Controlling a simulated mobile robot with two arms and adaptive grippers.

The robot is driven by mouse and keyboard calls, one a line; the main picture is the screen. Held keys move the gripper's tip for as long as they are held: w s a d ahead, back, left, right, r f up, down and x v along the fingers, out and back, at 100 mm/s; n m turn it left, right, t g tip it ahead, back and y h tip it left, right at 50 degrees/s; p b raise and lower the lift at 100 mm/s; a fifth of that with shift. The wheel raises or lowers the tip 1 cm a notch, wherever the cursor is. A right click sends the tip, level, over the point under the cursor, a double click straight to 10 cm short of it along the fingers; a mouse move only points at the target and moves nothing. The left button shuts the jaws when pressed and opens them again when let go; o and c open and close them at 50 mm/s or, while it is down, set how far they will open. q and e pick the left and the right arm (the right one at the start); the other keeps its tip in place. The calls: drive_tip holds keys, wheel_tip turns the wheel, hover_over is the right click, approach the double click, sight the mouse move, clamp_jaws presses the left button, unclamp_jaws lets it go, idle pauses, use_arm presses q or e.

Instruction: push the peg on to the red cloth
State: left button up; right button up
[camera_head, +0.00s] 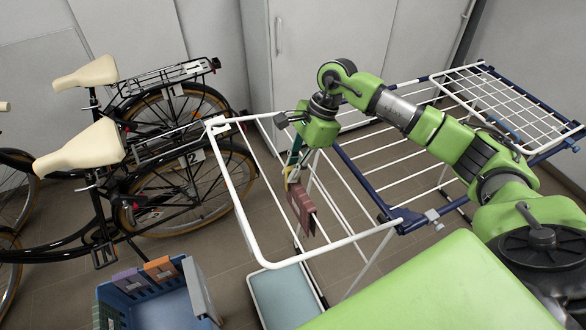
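A dull red cloth (304,210) hangs folded over a thin rail of the white drying rack, near the middle of the view. A small yellow peg (289,178) shows just above the cloth's upper left edge; I cannot tell whether it touches the cloth. My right gripper (293,168) points down above the cloth. Its narrow fingers meet at the peg and appear shut on it, though the fingertips are small and partly hidden. My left gripper is not in view.
The white drying rack (241,207) has a blue-framed wing (370,188) at the right. A blue crate (160,309) with folded cloths over its rim stands at lower left. Bicycles (80,147) stand at the left. A green surface (450,290) fills the lower right.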

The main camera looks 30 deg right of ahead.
drive_tip(key=shift+o, duration=0.6)
drive_tip(key=shift+s+f, duration=0.15)
drive_tip(key=shift+f, duration=0.15)
